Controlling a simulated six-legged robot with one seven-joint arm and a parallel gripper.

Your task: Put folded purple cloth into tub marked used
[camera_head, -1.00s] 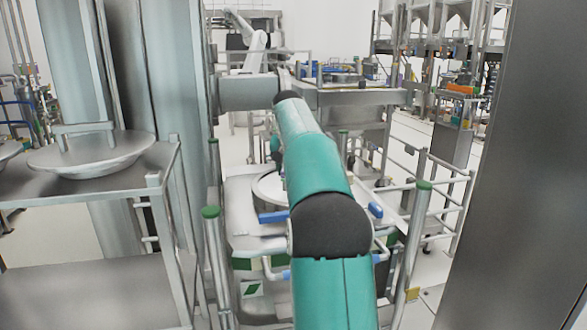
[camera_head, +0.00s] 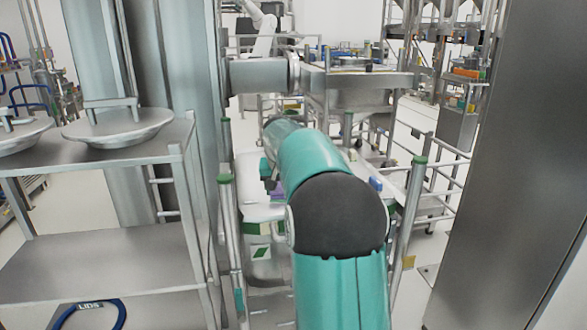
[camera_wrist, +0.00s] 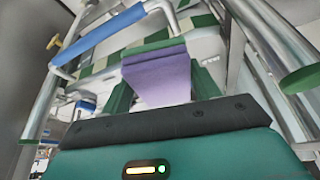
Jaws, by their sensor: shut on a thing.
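The purple cloth (camera_wrist: 158,76) is folded and hangs between the two green fingers of my gripper (camera_wrist: 162,84) in the wrist view. My gripper is shut on it. A sliver of purple (camera_head: 277,189) also shows beside my arm in the head view. A pale container or cart (camera_head: 254,212) with green-and-white marks stands beyond my arm, mostly hidden by it. A blue handle (camera_wrist: 104,38) and a green-and-white chequered band show behind the cloth in the wrist view. I cannot read any "used" marking, nor tell whether the cloth touches anything.
Green-capped metal posts (camera_head: 414,185) stand on both sides of my arm. A steel shelf (camera_head: 103,155) with round lids is on the left. A tall steel panel (camera_head: 500,165) closes the right. A steel tank or table (camera_head: 360,88) is behind.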

